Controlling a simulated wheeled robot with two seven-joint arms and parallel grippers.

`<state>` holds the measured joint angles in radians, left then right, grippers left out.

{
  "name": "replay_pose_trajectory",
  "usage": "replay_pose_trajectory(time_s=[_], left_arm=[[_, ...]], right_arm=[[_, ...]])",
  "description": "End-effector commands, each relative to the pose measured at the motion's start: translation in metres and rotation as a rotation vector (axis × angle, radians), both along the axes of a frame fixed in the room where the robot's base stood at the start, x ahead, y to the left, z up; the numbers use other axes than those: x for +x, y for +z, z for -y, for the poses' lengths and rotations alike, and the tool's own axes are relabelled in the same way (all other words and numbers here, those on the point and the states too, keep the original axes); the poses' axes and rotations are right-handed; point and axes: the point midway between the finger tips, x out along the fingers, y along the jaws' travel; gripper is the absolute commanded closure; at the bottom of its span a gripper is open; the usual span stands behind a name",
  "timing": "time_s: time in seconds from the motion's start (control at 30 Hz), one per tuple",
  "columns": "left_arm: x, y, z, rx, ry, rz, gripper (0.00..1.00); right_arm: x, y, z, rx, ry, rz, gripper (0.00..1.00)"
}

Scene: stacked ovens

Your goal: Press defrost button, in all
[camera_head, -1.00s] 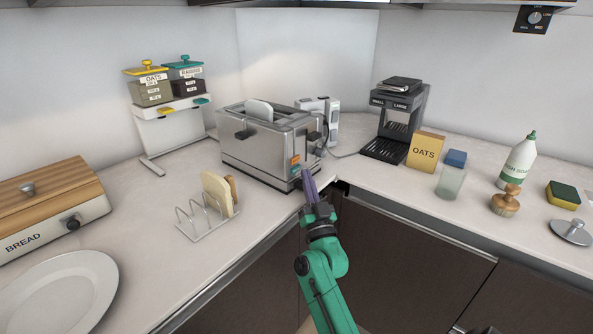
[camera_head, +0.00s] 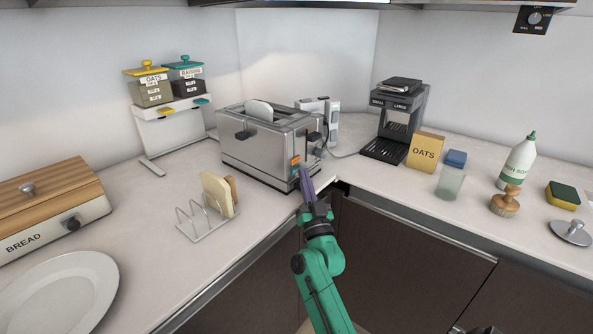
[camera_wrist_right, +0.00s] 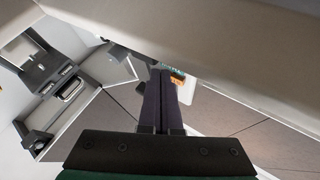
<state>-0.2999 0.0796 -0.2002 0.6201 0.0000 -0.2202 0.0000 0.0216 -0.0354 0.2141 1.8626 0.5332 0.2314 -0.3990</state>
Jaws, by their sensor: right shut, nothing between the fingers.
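The silver toaster (camera_head: 262,150) stands on the counter near the corner, with a slice of bread (camera_head: 258,109) showing in one slot. An orange button (camera_head: 295,161) shows on its right-hand end face, and orange and teal spots, likely its buttons (camera_wrist_right: 177,76), show in the right wrist view. Labels are too small to read. My right gripper (camera_head: 303,170) is shut and empty, its dark fingertips just by the lower buttons. The tips hide part of that face, and I cannot tell whether they touch it. The fingers also show in the right wrist view (camera_wrist_right: 160,75). My left gripper is out of view.
A toast rack (camera_head: 208,218) holding bread stands in front of the toaster. A coffee machine (camera_head: 395,125) and an oats box (camera_head: 425,151) stand to its right. The counter edge runs beneath my right gripper. A bread box (camera_head: 50,205) and plate (camera_head: 62,295) are at left.

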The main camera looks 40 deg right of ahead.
Motion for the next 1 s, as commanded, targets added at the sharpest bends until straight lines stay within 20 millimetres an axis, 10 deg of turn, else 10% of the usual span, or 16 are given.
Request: replay_pose_trajectory(time_s=[1.0], left_arm=[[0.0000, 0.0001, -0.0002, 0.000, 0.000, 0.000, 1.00]], right_arm=[[0.0074, -0.0004, -0.0024, 0.001, 0.001, -0.001, 1.00]])
